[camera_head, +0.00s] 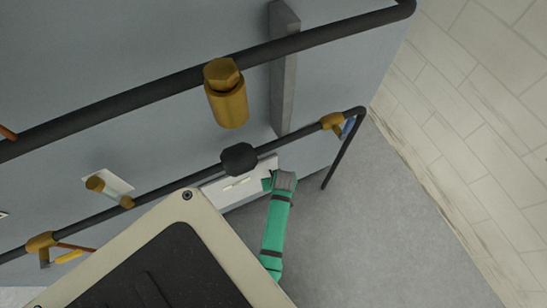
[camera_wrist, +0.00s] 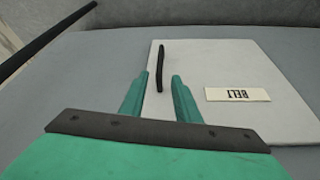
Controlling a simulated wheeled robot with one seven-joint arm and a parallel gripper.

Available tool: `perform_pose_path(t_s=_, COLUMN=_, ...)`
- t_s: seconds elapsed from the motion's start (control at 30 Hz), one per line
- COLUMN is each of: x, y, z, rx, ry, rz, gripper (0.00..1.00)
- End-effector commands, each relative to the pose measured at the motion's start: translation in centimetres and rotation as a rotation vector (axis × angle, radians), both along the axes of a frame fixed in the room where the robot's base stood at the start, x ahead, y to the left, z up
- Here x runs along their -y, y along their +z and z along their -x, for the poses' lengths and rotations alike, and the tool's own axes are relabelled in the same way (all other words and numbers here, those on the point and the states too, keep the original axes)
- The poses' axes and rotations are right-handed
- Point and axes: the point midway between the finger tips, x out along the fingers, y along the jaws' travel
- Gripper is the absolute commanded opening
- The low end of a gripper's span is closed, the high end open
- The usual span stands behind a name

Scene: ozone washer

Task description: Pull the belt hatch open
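The belt hatch (camera_wrist: 225,70) is a pale flat panel on a grey surface, with a "BELT" label (camera_wrist: 237,94) that appears upside down in the wrist view. It looks flush with the surface around it. Its black bar handle (camera_wrist: 161,60) stands near the panel's left edge. My gripper (camera_wrist: 161,79) is open, with its teal fingertips on either side of the handle in the picture. I see no finger touching the bar, and the depth between them is unclear. In the head view my gripper (camera_head: 268,184) is at the right part of the pale hatch (camera_head: 236,187).
Dark pipes (camera_head: 150,97) cross the grey machine wall, with a brass fitting (camera_head: 227,95) above the hatch. A black round fitting (camera_head: 239,159) sits on the lower pipe close to the hatch. Open grey floor (camera_head: 375,230) lies to the right, before a tiled wall (camera_head: 480,110).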

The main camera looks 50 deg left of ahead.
Motion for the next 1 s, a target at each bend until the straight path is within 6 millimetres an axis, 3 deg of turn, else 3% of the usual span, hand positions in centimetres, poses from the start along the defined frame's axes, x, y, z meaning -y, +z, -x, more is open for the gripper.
perform_pose_path(t_s=0.5, x=-2.6, y=-7.3, z=-1.4, rx=0.000, ry=-0.003, rz=0.000, gripper=0.29)
perform_pose_path(t_s=0.73, x=-3.2, y=-8.9, z=-1.7, rx=0.000, ry=-0.003, rz=0.000, gripper=0.29)
perform_pose_path(t_s=1.0, x=-3.3, y=-9.1, z=-1.8, rx=0.002, ry=-0.004, rz=-0.001, gripper=0.29)
